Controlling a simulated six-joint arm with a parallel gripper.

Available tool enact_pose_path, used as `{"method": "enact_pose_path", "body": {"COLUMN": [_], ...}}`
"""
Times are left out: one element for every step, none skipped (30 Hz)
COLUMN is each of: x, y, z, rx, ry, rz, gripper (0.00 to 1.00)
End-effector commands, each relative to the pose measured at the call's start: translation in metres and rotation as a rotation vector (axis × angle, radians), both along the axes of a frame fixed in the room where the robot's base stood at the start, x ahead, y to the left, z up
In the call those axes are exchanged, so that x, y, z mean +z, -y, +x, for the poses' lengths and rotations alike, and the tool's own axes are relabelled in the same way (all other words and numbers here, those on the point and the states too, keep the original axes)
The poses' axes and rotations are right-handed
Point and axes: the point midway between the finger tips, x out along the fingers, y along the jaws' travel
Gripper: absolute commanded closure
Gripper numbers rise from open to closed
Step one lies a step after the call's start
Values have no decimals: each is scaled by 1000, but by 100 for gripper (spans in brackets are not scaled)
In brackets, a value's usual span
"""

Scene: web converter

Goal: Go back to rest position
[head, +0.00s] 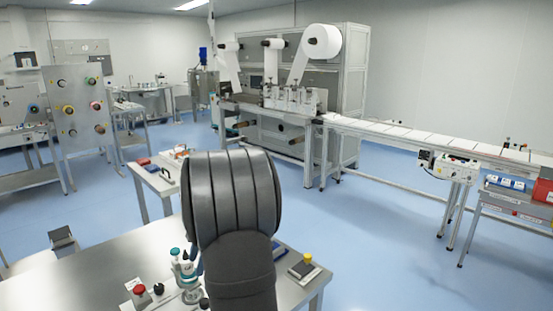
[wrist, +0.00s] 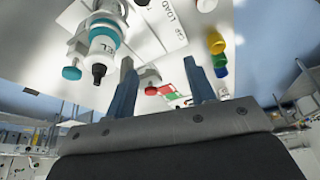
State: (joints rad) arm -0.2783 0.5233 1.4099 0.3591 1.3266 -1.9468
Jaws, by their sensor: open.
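My gripper (wrist: 158,64) shows in the wrist view with its two blue-grey fingers spread apart. In the head view my dark grey arm stands in the middle foreground over the steel table (head: 70,285) and hides the gripper. The wrist view looks across a pale surface with printed labels, including "LOAD". A white and teal device (wrist: 104,42) with a black tip lies to the left of the fingers in that view. Whether the fingers touch anything cannot be told.
On the table are a teal-topped fitting (head: 184,276), a red button (head: 140,290) and a yellow-button box (head: 306,265). The wrist view shows a yellow, green and blue stack (wrist: 217,46). Behind stand the converter machine (head: 335,100) and conveyor (head: 420,138).

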Motion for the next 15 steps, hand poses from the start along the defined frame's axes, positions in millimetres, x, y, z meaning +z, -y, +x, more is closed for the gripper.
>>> {"method": "enact_pose_path", "body": {"x": [-4, -5, -5, -6, -7, -8, -9, -9, -9, -10, -10, -11, -11, -11, -12], "y": [-10, -15, -20, -24, -28, -34, -38, -43, -49, -53, -58, -63, -68, -71, -77], "z": [0, 1, 3, 3, 4, 5, 6, 7, 8, 9, 9, 11, 11, 12, 12], "rx": [27, 38, 54, 65, 76, 91, 102, 114, 127, 138, 149, 162, 172, 180, 191], "ry": [5, 11, 21, 27, 34, 43, 50, 57, 68, 76, 83, 95, 103, 111, 121], "rz": [-23, -36, -54, -67, -80, -97, -110, -122, -139, -152, -164, -180, -190, -201, -213], "gripper": [50, 50, 50, 50, 50, 50, 50, 50, 50, 50, 50, 50, 50, 50, 50]}}
